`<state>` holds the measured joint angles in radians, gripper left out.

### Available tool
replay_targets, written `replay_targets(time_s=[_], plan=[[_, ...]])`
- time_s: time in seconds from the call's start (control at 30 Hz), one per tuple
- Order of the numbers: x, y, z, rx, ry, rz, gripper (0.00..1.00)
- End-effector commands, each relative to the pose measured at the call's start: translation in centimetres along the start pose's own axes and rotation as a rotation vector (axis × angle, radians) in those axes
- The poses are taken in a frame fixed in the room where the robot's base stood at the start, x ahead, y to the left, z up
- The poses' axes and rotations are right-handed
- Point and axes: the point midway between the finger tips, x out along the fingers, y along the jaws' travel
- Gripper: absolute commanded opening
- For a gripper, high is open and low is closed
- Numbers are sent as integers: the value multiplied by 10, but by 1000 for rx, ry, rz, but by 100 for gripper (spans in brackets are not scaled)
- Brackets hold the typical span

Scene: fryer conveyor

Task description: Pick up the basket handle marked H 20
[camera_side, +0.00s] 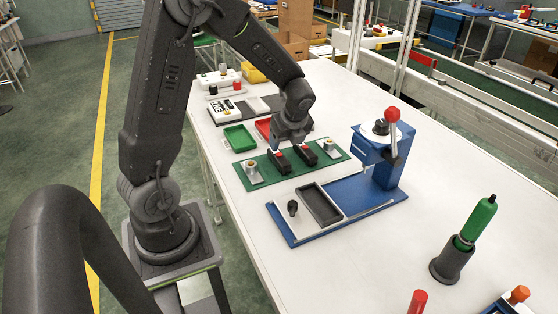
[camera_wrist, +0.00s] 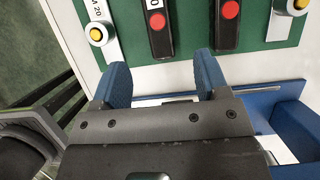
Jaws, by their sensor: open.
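A green board (camera_side: 262,170) carries a row of handles. Two are black with red buttons, a left one (camera_side: 279,161) and a right one (camera_side: 305,154). The wrist view shows the left black handle (camera_wrist: 157,20) and the right black handle (camera_wrist: 228,20). Pale handles with yellow buttons stand at the row's left (camera_side: 253,173) and right (camera_side: 332,149) ends. The left pale handle (camera_wrist: 98,30) has a label ending in 20; its letter is unclear. A cut-off 0 shows on the left black handle. I cannot read H 20. My gripper (camera_wrist: 160,68) is open and empty, its blue fingers short of the black handles.
A blue fixture (camera_side: 375,185) with a dark tray (camera_side: 320,204) and red-knobbed lever (camera_side: 392,115) stands in front and to the right. Green (camera_side: 239,137) and red (camera_side: 263,128) trays lie behind the board. The white table (camera_side: 360,270) has free room in front.

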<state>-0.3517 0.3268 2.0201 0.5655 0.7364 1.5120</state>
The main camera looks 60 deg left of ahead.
Motion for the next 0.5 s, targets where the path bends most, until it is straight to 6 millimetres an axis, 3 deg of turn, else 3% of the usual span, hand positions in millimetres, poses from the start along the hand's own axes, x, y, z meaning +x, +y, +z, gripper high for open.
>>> replay_targets(time_s=[0.1, 0.37, 0.5], plan=[[20, 1, 0, -1, 1, 4, 68], [39, 1, 0, -3, 1, 1, 68], [59, 2, 0, -3, 2, 4, 68]])
